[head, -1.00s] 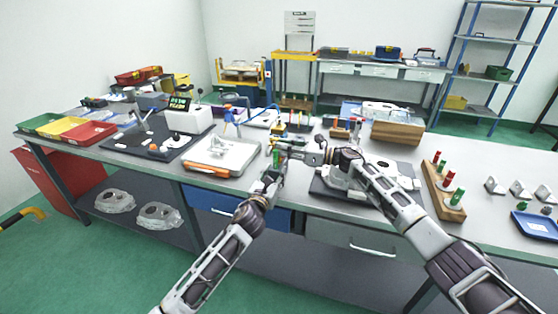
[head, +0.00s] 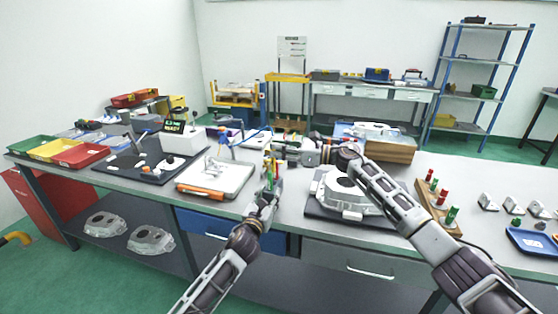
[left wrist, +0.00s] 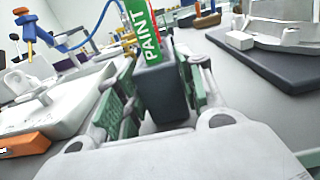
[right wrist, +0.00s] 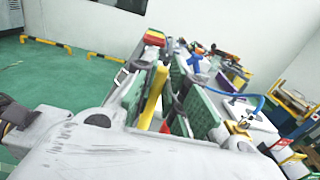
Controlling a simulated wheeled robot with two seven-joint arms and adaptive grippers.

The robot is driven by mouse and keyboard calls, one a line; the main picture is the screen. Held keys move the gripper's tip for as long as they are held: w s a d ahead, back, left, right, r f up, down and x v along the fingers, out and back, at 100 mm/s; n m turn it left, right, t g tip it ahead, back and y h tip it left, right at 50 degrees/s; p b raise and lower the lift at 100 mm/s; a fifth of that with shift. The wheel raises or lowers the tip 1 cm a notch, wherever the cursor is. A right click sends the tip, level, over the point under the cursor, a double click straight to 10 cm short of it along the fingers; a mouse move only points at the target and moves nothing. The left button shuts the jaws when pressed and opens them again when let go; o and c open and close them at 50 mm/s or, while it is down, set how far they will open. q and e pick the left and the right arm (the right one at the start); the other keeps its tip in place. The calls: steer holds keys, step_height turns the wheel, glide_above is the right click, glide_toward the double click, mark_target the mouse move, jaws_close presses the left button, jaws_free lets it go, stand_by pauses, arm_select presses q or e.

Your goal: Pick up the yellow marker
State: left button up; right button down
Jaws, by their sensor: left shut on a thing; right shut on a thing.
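In the left wrist view the marker's green label (left wrist: 145,35) reads "PAINT", above a dark grey lower part. My right gripper (head: 284,150) is just behind and above it. In the right wrist view a yellow marker (right wrist: 152,95) stands tilted between its green-padded fingers, which are shut on it. A red piece shows beside it, too small to name. In the head view the yellow marker is mostly hidden by the gripper.
A white tray (head: 232,188) with an orange-handled tool stands left of my left gripper. An aluminium casting (head: 343,193) on a dark mat sits to the right. A wooden block (head: 437,207) holds red and green plugs. A wooden box (head: 392,150) is behind the casting.

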steer(key=shift+r, duration=1)
arm_select(q)
steer(key=o, duration=1.2)
steer(key=shift+c, duration=0.2)
steer(key=shift+s, duration=0.15)
steer(key=v, duration=1.1)
steer(key=shift+s, duration=0.3)
steer(key=shift+a, duration=0.15)
